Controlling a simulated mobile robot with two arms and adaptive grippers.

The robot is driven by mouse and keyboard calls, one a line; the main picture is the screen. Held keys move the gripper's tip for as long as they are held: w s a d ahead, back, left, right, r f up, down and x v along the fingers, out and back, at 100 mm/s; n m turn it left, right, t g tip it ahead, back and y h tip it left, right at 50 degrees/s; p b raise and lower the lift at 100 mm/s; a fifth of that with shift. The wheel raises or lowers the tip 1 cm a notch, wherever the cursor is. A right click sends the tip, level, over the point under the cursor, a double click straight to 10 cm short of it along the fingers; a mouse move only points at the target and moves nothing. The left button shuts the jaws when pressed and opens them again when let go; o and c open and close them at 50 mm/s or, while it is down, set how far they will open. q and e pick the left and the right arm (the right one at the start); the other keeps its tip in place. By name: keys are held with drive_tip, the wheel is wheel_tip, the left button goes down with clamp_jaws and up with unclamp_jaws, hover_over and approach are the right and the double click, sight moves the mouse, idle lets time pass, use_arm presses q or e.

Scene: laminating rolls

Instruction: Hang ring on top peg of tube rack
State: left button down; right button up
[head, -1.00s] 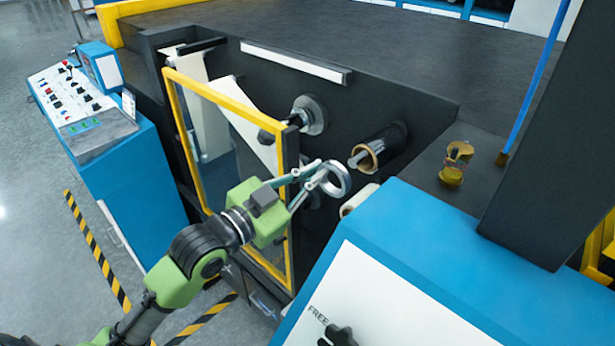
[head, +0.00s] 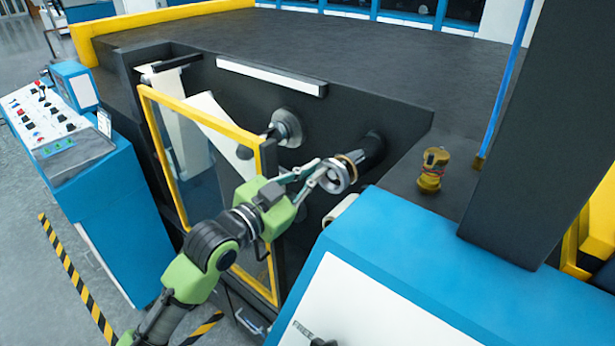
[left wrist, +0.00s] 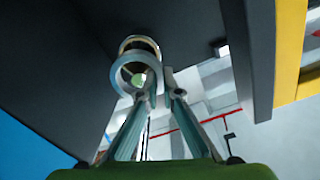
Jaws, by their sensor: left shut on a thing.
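The silver ring (head: 335,177) is held at its rim by my left gripper (head: 320,178), which is shut on it. The ring faces the end of the top peg, a dark cylinder (head: 371,148) with a brass-coloured rim (head: 351,159) sticking out of the black machine wall. In the head view the ring overlaps the peg's end. In the left wrist view the ring (left wrist: 117,72) sits at the fingertips (left wrist: 160,88), with the brass rim (left wrist: 140,40) just behind and above it. I cannot tell whether the ring is around the peg's tip. My right gripper is out of view.
A yellow-framed clear door (head: 205,112) stands open left of my arm. A grey round hub (head: 287,128) is left of the peg, and a white roll (head: 340,208) is below it. A blue cabinet (head: 400,235) closes off the lower right.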

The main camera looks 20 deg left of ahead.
sight(323, 161)
use_arm(q)
drive_tip(key=shift+x, duration=1.05)
drive_tip(key=shift+w, duration=0.15)
drive_tip(key=shift+w+d, duration=0.2)
drive_tip(key=shift+w, duration=0.2)
